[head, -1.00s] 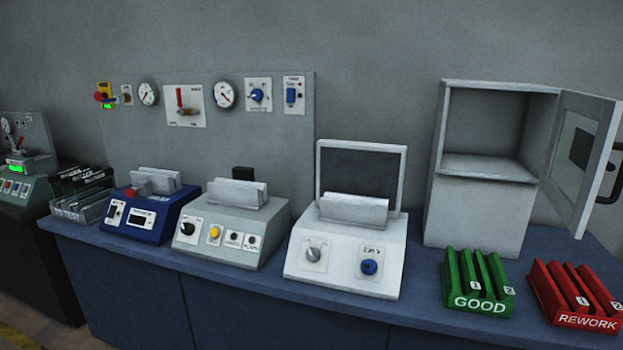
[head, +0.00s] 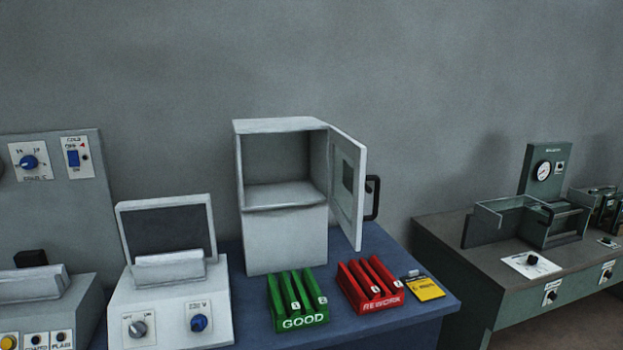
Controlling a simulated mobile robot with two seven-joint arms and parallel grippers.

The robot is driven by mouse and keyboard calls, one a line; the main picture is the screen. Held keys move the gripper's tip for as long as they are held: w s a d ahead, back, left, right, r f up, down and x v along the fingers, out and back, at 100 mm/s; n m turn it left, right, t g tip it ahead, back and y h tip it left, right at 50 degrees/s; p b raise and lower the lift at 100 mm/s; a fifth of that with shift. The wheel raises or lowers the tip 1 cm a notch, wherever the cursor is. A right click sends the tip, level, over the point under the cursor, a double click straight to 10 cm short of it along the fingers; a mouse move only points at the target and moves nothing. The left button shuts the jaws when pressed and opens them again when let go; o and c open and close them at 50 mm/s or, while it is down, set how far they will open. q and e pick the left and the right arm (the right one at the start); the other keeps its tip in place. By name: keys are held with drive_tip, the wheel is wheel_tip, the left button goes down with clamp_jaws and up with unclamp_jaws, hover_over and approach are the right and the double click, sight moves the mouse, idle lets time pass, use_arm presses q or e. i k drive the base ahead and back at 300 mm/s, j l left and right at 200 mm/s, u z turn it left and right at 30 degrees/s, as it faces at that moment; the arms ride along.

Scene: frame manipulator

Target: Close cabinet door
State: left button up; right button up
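A white cabinet (head: 285,236) stands at the back of the blue bench in the head view. Its upper compartment (head: 282,168) is open and looks empty. The cabinet door (head: 355,212) is hinged on the right side of the opening and stands swung outward. It has a window and a black handle (head: 373,197) on its outer face, at the right. Neither of my grippers shows in the view.
A green GOOD rack (head: 303,321) and a red REWORK rack (head: 383,303) stand on the blue bench (head: 396,251) in front of the cabinet and door. A yellow-and-black item (head: 426,288) lies right of them. A white lidded device (head: 170,302) stands to the left. Another workbench (head: 476,287) is at the right.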

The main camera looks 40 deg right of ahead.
sight(353, 179)
drive_tip(key=k+l, duration=0.1)
drive_tip(key=l, duration=0.65)
drive_tip(key=k+l, duration=0.15)
drive_tip(key=l, duration=0.65)
drive_tip(key=k+l+z, duration=0.1)
drive_tip(key=l, duration=0.65)
drive_tip(key=k+l, duration=0.1)
drive_tip(key=l, duration=0.65)
